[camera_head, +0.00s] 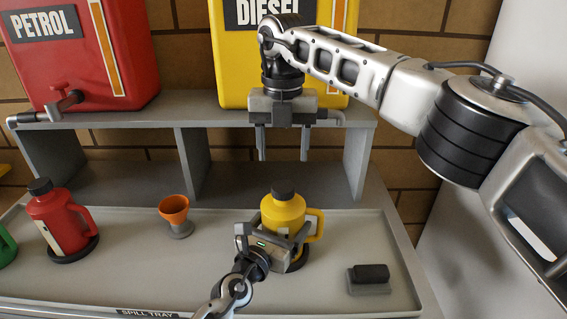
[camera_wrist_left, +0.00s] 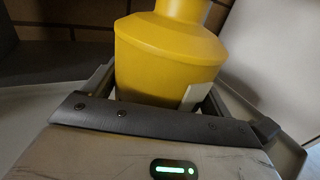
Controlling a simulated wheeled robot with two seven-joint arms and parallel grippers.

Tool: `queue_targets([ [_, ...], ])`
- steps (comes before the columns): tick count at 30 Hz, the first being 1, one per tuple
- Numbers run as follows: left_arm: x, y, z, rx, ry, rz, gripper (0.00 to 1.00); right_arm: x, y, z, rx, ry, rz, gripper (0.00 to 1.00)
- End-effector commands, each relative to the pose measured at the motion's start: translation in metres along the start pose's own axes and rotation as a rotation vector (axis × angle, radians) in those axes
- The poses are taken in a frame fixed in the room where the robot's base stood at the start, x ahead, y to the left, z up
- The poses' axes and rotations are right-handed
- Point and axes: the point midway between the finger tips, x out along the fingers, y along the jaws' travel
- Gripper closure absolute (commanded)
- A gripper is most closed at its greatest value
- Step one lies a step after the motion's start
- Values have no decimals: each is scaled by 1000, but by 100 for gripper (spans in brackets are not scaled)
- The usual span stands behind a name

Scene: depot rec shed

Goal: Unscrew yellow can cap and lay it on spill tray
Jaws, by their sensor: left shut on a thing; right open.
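The yellow can (camera_head: 281,212) stands upright on the spill tray (camera_head: 130,240), with its dark cap (camera_head: 284,190) on top. My left gripper (camera_head: 281,236) is shut around the body of the yellow can from the front. In the left wrist view the can (camera_wrist_left: 168,55) sits between the left gripper's fingers (camera_wrist_left: 160,95), and its cap is out of the picture. My right gripper (camera_head: 283,157) is open and empty, pointing down above the can and its cap, apart from both.
A red can (camera_head: 58,215), an orange funnel (camera_head: 174,207) and a black block on a grey base (camera_head: 371,274) are on the tray. A green can (camera_head: 4,245) is cut off at left. Behind, a shelf (camera_head: 190,105) carries red petrol (camera_head: 90,65) and yellow diesel (camera_head: 235,60) tanks. The front-left tray is bare.

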Motion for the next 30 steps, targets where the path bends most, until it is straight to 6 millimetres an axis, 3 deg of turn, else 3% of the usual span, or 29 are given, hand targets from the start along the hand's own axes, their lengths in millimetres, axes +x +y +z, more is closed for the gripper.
queue_targets([
  [18,0,0,0,0,0,0,80,0,0,0,1554,1,0,41],
  [24,0,0,0,0,0,0,80,0,0,0,1839,0,0,41],
  [30,0,0,0,0,0,0,80,9,0,0,1922,2,-3,41],
])
